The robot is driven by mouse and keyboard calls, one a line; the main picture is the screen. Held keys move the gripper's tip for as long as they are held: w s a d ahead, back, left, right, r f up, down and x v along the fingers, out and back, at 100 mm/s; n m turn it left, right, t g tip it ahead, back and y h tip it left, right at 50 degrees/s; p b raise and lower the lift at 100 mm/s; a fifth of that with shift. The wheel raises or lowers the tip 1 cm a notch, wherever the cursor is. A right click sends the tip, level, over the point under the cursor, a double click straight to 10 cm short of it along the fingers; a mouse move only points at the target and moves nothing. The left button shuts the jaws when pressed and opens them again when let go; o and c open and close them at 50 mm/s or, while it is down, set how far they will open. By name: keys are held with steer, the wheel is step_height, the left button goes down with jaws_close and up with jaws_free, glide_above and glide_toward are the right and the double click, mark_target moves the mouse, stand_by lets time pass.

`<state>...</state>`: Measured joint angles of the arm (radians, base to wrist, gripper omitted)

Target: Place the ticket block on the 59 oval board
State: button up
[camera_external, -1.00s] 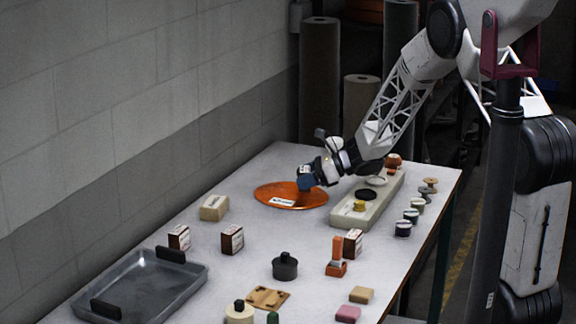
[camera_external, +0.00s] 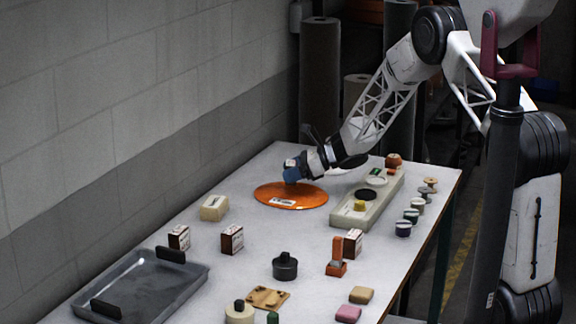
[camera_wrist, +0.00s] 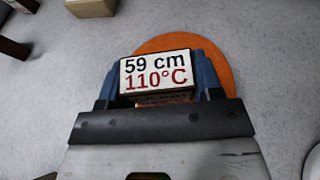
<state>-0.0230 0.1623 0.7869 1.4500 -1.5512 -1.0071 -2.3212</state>
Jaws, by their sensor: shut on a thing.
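The ticket block (camera_wrist: 158,72) is a small white-faced block with dark edges, printed "59 cm" in black and "110°C" in red. My gripper (camera_wrist: 157,80) is shut on it, with a blue finger on each side. In the external view my gripper (camera_external: 292,173) is over the far part of the orange oval board (camera_external: 316,198), and its fingers mostly hide the block there. The board lies flat and carries a white label (camera_external: 283,202) near its front edge. In the wrist view the board (camera_wrist: 222,62) shows behind the block. I cannot tell whether the block touches it.
A pale long tray (camera_external: 345,218) with round pads stands right of the board. A cream block (camera_external: 214,208) and dark labelled boxes (camera_external: 232,239) stand nearer left. A grey metal tray (camera_external: 190,283) is at front left. The wall borders the table's left side.

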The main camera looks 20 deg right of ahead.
steer(key=shift+f, duration=0.15)
steer(key=shift+f, duration=1.6)
steer(key=shift+f, duration=0.15)
steer(key=o, duration=0.9)
steer(key=shift+o, duration=0.2)
steer(key=v, duration=1.2)
steer(key=shift+r, duration=0.25)
steer(key=shift+w, duration=0.1)
